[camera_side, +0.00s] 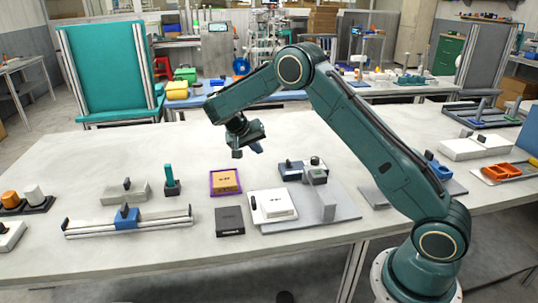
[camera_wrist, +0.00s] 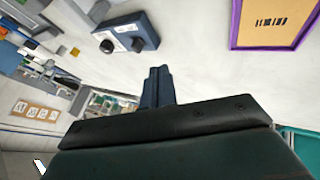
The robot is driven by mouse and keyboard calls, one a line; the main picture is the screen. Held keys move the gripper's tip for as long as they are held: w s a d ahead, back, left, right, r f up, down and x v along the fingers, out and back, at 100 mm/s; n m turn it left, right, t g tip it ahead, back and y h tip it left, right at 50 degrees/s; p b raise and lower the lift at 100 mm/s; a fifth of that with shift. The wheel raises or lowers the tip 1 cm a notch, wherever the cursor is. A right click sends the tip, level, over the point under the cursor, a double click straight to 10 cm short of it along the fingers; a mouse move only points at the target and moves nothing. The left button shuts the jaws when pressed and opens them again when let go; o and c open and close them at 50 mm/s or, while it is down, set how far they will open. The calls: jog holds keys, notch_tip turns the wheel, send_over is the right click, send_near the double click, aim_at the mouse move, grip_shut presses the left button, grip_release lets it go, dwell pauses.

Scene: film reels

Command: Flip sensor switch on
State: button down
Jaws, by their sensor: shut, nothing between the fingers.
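My gripper (camera_side: 247,152) hangs above the table, behind the purple-edged tray, with its fingers together and empty. In the wrist view the dark blue fingers (camera_wrist: 157,80) are side by side, touching nothing. No label shows which thing is the sensor switch. A white box with a black lever (camera_side: 273,206) stands on a grey plate right of centre. A dark blue box with knobs (camera_side: 291,171) stands behind it; what looks like the same box (camera_wrist: 130,32) is ahead of the fingers in the wrist view. A grey box with a black lever (camera_side: 125,192) stands at the left.
The purple-edged tray (camera_side: 213,190) holds a tan card, and a dark square box (camera_side: 229,221) sits in front. A rail with a blue slider (camera_side: 127,221) and an upright teal handle (camera_side: 169,177) are at the left. The table's back left is clear.

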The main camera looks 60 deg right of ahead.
aim_at(288, 161)
dwell(0.3)
jog(key=x, duration=1)
jog(key=shift+s+d, duration=1.4)
jog(key=shift+s, duration=0.05)
jog(key=shift+s+d, duration=0.85)
